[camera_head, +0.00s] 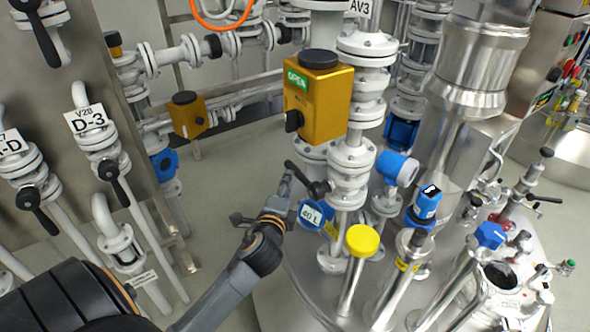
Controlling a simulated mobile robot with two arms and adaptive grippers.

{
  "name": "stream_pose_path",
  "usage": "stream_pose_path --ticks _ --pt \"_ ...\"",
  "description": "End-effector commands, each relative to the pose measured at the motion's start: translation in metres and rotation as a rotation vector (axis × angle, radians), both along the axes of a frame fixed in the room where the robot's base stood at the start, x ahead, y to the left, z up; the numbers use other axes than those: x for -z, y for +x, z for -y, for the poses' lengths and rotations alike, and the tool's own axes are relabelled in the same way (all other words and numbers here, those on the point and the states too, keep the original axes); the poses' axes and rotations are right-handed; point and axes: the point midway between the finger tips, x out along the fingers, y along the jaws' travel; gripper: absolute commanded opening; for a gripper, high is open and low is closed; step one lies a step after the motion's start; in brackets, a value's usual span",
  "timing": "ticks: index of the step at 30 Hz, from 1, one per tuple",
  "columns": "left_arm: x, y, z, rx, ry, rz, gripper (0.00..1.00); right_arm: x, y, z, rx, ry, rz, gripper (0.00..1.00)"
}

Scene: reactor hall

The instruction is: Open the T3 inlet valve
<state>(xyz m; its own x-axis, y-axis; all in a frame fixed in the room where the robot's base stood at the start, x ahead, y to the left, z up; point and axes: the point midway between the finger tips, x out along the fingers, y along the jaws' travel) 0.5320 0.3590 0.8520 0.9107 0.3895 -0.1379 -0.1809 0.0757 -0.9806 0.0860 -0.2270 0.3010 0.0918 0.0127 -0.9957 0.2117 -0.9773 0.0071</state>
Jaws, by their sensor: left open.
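My left gripper (284,190) is in the middle of the view, at the end of my arm coming from the lower left. Its jaws are open, and I see nothing held between them. Just right of the fingertips is a manual valve with a black lever (303,178) on a white vertical pipe (348,185). The lever slants up to the left, its free end close to the fingertips; I cannot tell whether they touch. No T3 label is readable, so I cannot confirm this is the inlet valve. My right gripper is not in view.
A yellow actuator (322,105) with a green OPEN sign is above the lever. A blue 40 L gauge (315,214) is just below it. A yellow-capped nozzle (362,240) and a steel vessel top (290,285) are lower right. The D-3 valve panel (135,165) is left.

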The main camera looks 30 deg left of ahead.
Motion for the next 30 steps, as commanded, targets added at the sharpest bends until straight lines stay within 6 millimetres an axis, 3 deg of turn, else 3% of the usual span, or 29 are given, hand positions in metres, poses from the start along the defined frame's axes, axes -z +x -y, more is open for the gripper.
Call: stream_pose_path --ticks 6,12,25,30 --pt "0.006 0.043 -0.018 -0.001 0.001 0.001 0.44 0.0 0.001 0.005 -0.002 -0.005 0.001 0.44" --pt "0.01 0.067 -0.029 0.0 -0.001 0.001 0.44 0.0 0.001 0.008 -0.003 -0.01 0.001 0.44" --pt "0.012 0.076 -0.032 0.002 -0.002 0.002 0.44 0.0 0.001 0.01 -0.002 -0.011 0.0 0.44" --pt "0.012 0.076 -0.032 0.001 -0.001 0.0 0.09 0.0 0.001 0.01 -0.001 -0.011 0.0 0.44"
